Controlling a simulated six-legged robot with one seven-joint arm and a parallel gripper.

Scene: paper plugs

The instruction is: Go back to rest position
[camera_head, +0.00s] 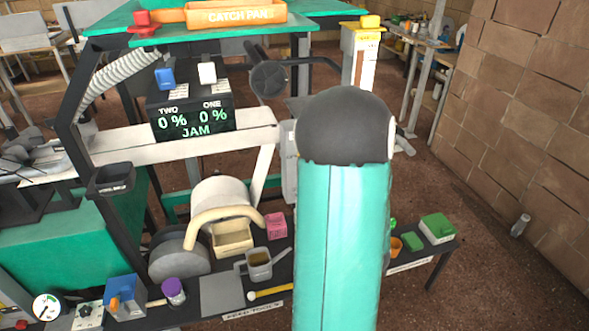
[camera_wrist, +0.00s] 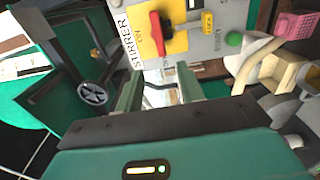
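My gripper (camera_wrist: 160,88) shows in the wrist view with its two green fingers apart and nothing visible between them. Just beyond the fingers is a grey control panel (camera_wrist: 200,62) marked STIRRER, with a red knob (camera_wrist: 161,32) on a yellow plate and a green button (camera_wrist: 234,39). I cannot tell whether the fingers touch the panel. In the head view, my teal arm with its dark round joint stands upright right of the middle and hides part of the machine. My gripper does not show there.
A display (camera_head: 192,118) reads 0 % twice and JAM. An orange catch pan (camera_head: 236,14) sits on top. The low dark bench holds a beige bin (camera_head: 232,238), a pink basket (camera_head: 276,226), a watering can (camera_head: 258,264) and a purple-lidded jar (camera_head: 173,291).

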